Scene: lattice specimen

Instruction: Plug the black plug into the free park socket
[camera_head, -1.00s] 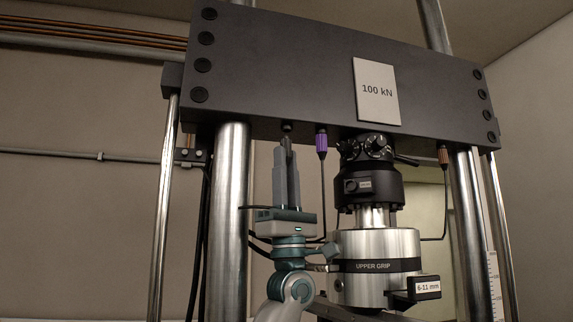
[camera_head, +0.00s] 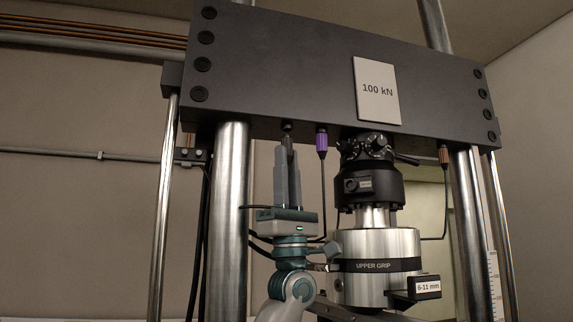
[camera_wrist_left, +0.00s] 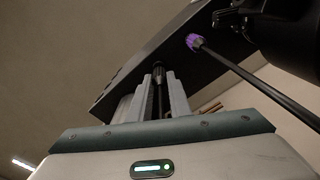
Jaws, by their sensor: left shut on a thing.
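My left gripper (camera_head: 287,148) points straight up under the dark crosshead, left of the purple plug. Its fingers are shut on the black plug (camera_head: 289,140), which stands upright with its top just under a small dark round socket (camera_head: 287,127) on the crosshead's underside. In the left wrist view, the black plug (camera_wrist_left: 158,72) shows between the fingertips, with its cable running down between the fingers. I cannot tell whether the plug's tip is touching or inside the socket. My right gripper is out of view.
The purple plug (camera_head: 321,143) hangs from the crosshead (camera_head: 290,75) close to the right of my left gripper. An orange-brown plug (camera_head: 444,157) hangs further right. A steel column (camera_head: 232,190) stands close left; the upper grip (camera_head: 375,245) is at right.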

